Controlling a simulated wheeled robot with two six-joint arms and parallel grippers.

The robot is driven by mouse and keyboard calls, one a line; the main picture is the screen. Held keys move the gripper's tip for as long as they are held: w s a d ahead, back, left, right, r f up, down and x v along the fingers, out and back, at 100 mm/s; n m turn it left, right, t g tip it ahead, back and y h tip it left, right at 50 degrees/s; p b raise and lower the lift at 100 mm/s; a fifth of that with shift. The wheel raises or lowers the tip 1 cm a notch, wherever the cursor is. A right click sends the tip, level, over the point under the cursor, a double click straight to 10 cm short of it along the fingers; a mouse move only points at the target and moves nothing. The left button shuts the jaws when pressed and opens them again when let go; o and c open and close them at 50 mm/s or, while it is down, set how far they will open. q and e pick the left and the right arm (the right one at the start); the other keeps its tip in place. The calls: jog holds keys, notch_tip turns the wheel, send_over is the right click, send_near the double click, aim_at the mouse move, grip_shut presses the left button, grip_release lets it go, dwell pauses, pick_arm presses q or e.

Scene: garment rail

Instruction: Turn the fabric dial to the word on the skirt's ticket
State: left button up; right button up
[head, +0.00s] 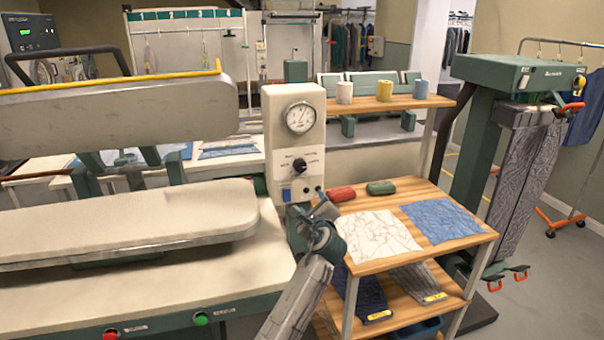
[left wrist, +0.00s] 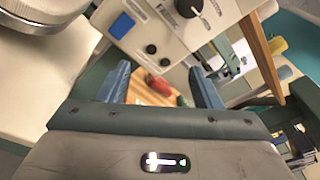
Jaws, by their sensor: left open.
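The fabric dial (head: 300,165) is a black knob on the cream control panel (head: 283,140), with small words around it too small to read. It also shows at the top of the left wrist view (left wrist: 188,8). My left gripper (head: 318,203) is in front of the panel, below and right of the dial and apart from it. In the left wrist view its blue fingers (left wrist: 160,82) are spread with nothing between them. Folded dark blue (head: 372,297) and grey (head: 416,280) garments with yellow tickets lie on the lower shelf. I cannot tell which is the skirt or read the tickets.
A blue switch (head: 286,195) sits below the dial and a gauge (head: 300,117) above it. The pressing machine's padded board (head: 120,222) is at left. The wooden cart (head: 440,186) at right holds cloths, red (head: 341,193) and green (head: 381,188) items.

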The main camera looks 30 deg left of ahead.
pick_arm(q)
jog(key=y, duration=0.1)
send_near(301, 168)
jog(key=p+x, duration=0.2)
jog(key=x, duration=0.5)
jog(key=shift+w+a+r+p, duration=0.1)
jog(key=shift+a+p, duration=0.1)
jog(key=shift+p, duration=0.2)
jog(key=shift+x, duration=0.85)
jog(key=c, duration=1)
